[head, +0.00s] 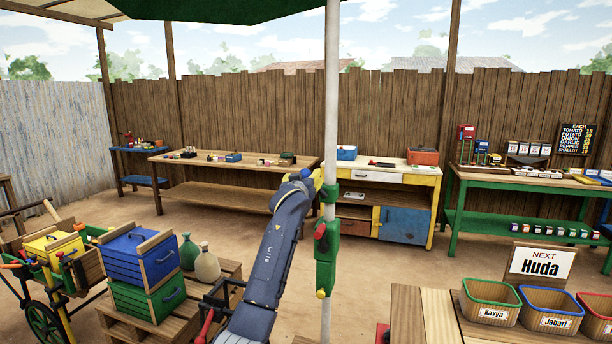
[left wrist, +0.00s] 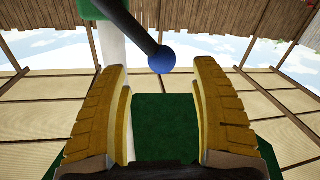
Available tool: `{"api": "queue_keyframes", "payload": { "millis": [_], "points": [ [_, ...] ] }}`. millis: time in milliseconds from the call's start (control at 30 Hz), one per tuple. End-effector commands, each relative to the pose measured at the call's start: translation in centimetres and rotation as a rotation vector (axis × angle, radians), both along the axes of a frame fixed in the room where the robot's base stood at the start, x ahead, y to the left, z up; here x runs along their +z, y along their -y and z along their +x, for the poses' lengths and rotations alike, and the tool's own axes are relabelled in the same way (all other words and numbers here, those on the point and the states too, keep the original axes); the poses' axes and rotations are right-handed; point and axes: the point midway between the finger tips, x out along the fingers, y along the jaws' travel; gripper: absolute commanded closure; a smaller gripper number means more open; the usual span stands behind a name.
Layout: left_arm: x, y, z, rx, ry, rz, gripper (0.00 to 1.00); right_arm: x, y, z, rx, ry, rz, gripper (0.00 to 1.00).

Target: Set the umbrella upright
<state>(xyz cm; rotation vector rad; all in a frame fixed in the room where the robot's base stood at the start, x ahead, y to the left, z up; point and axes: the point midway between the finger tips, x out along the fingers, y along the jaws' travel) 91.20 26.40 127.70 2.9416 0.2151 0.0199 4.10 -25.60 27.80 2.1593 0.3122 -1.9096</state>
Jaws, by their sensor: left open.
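The umbrella shows in the head view as a green canopy (head: 215,10) cut off by the top edge and a white pole (head: 332,110) running down the middle, close to vertical with a slight lean. Green housings sit on the pole, the larger one (head: 326,272) with a red knob (head: 320,231). My left gripper (head: 316,180) is at the pole by the upper housing. In the left wrist view its yellow fingers (left wrist: 160,75) are open, with a dark rod ending in a blue ball (left wrist: 162,60) just beyond the tips. The pole (left wrist: 112,50) is behind the left finger. My right gripper is not seen.
Stacked blue (head: 138,258) and green (head: 148,297) crates and sacks stand on pallets at left, near a cart. Benches line the wooden fence. Bins, including a green-rimmed one (head: 490,292), stand at lower right by the Huda sign (head: 541,262). Open ground lies behind the pole.

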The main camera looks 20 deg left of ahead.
Motion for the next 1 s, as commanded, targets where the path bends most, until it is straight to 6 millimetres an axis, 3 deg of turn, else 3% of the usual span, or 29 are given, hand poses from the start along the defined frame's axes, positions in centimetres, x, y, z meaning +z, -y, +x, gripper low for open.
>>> {"api": "queue_keyframes", "payload": {
  "millis": [400, 1000],
  "points": [
    [0.0, -0.7, 4.3, 0.001, 0.0, 0.0, 0.36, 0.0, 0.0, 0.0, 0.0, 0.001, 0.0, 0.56],
    [0.0, -0.8, 5.5, 0.0, 0.001, 0.0, 0.36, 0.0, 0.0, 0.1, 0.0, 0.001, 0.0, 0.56]
  ]
}}
